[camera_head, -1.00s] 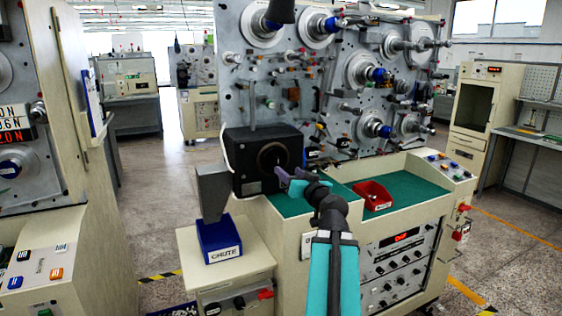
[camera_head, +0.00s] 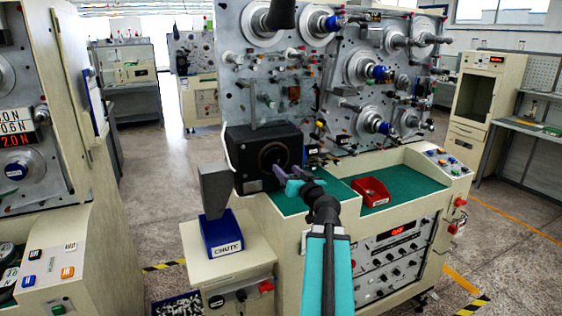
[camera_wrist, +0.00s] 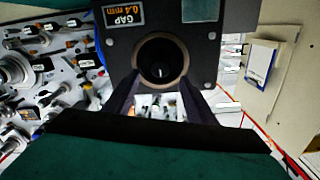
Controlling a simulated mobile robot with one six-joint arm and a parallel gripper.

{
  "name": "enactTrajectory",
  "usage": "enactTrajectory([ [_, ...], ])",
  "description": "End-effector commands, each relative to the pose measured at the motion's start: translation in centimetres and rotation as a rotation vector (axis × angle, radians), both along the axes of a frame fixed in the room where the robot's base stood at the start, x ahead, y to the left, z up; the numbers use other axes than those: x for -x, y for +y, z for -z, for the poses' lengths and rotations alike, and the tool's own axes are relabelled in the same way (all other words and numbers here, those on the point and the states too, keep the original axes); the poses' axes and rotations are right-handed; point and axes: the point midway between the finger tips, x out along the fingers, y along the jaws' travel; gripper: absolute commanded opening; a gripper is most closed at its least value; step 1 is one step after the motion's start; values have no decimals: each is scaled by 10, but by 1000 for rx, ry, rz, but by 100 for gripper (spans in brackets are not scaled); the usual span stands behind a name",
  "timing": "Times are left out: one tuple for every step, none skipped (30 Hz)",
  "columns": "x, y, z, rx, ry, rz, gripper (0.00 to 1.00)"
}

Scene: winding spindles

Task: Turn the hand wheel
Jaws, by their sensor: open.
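My gripper (camera_head: 281,172) is open, its dark fingers in front of the black box (camera_head: 240,154) on the near left of the winding machine. In the wrist view my gripper (camera_wrist: 160,88) has its two fingers spread below and beside the round opening of the black box (camera_wrist: 203,45), which bears a "GAP 0.4 mm" label. Nothing is between the fingers. I cannot tell whether they touch the box. No part is clearly marked as the hand wheel. Round discs with blue hubs (camera_head: 376,124) are on the upright panel.
A blue bin marked "CHUTE" (camera_head: 222,236) stands on a cream cabinet, with a grey chute (camera_head: 215,190) above it. A red tray (camera_head: 371,191) lies on the green work surface (camera_head: 408,186). Another machine (camera_head: 75,250) stands close at left.

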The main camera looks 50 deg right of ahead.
Motion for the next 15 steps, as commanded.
enactTrajectory([
  [-1, 0, -3, 0, 1, 1, 51],
  [-6, -3, -2, 0, 1, 0, 51],
  [-10, -5, -2, 0, 1, -1, 51],
  [-13, -6, -2, -1, 0, -1, 51],
  [-16, -7, -2, -1, 0, -1, 51],
  [-20, -9, -2, 0, 1, -1, 51],
  [-23, -10, -2, 0, 1, -1, 51],
  [-26, -11, -2, -1, 0, -1, 51],
  [-29, -12, -2, -1, 0, -1, 51],
  [-32, -13, -2, -1, 0, -1, 51],
  [-34, -15, -2, -1, 0, -1, 51],
  [-37, -16, -2, 0, 1, -1, 51],
  [-40, -17, -2, 0, 1, 0, 51],
  [-42, -18, -2, 0, 1, 0, 51],
  [-44, -18, -1, 0, 1, 0, 51],
])
